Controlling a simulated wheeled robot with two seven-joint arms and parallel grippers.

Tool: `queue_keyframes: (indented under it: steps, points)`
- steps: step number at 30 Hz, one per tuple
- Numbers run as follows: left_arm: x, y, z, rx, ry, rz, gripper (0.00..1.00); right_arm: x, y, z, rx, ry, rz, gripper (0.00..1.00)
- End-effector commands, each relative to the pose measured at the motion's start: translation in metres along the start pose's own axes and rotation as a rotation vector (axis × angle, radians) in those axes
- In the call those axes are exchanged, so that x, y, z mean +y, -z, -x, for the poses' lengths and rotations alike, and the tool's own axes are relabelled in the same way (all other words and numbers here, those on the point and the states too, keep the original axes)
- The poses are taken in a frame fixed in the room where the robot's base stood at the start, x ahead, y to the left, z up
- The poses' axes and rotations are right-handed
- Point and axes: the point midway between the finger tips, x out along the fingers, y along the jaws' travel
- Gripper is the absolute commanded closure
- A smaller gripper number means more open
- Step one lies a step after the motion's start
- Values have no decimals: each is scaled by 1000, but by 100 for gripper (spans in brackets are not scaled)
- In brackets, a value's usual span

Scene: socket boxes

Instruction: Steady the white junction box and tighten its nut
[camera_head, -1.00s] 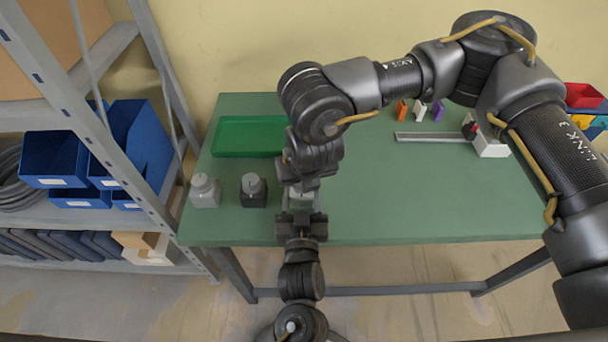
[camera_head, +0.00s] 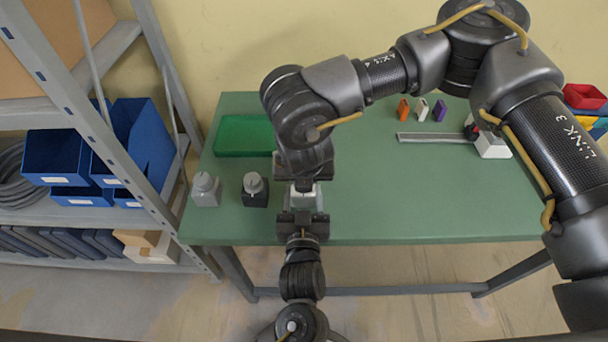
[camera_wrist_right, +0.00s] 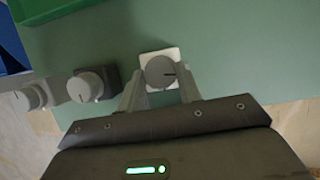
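The white junction box (camera_head: 304,197) stands near the table's front edge, between my two grippers in the head view. In the right wrist view the white box (camera_wrist_right: 172,52) carries a round grey nut (camera_wrist_right: 160,72) with a dark mark. My right gripper (camera_wrist_right: 160,84) is open, with one finger on each side of the nut; whether either touches is unclear. In the head view my right gripper (camera_head: 304,180) comes down over the box from behind. My left gripper (camera_head: 302,216) is at the box's front side; its fingers are hidden, so its grip cannot be seen.
A grey box (camera_head: 206,194) and a dark box (camera_head: 255,194), each with a knob, stand left of the white one. A green tray (camera_head: 243,136) lies behind them. A rail device (camera_head: 490,146) sits at the right. The table's right front is clear.

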Motion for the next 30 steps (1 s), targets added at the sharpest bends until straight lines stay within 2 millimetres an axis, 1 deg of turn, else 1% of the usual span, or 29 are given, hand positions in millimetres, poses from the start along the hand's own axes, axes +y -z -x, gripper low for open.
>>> queue_keyframes:
  steps: [1,5,13,16,20,24,30]
  points:
    - [0,0,0,0,0,0,75,0,0,0,-1,0,0,60]
    - [0,0,0,0,0,0,75,0,0,0,0,0,0,43]
    - [0,0,0,0,0,0,75,0,0,1,0,0,1,43]
    - [0,0,0,0,0,0,75,0,-1,6,-3,-2,2,43]
    - [0,0,0,0,0,0,75,0,-1,26,-4,-3,4,43]
    - [0,0,0,0,0,0,75,0,-2,56,-5,-2,4,43]
    - [0,0,0,0,0,0,75,0,-1,95,-5,-1,3,43]
